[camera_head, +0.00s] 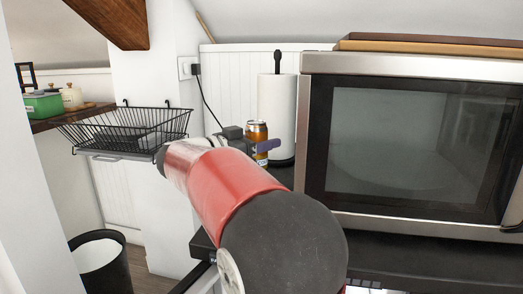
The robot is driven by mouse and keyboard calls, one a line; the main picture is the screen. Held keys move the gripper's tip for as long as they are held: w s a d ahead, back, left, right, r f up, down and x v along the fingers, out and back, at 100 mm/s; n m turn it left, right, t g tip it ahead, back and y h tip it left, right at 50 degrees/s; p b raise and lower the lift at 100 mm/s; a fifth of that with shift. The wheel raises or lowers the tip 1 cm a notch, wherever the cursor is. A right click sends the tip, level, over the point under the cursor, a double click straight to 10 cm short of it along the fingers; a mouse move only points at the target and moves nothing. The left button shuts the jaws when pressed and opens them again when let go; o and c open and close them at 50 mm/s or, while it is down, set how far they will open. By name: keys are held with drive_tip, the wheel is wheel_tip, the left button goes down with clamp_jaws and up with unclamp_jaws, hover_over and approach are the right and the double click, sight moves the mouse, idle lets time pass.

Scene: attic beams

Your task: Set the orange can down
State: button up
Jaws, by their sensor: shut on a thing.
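The orange can (257,130) is upright in the middle of the view, in front of the paper towel roll. My gripper (251,143) is shut on it at the end of my red arm. A dark finger shows at the can's left and a purple-grey piece crosses its front. The can's lower part shows below this piece. I cannot tell whether its base touches the dark counter (285,176) or hangs just above it. My arm hides much of the counter in front of the can.
A paper towel roll (277,104) on an upright holder stands close behind the can. A large microwave (313,150) fills the right. A black wire basket (130,125) hangs at the left, with a bin (100,255) below. A cord (206,100) runs down the wall.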

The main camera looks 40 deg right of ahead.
drive_tip(key=shift+f, duration=0.7)
drive_tip(key=shift+f, duration=0.15)
drive_tip(key=o, duration=1.3)
drive_tip(key=shift+c, duration=0.2)
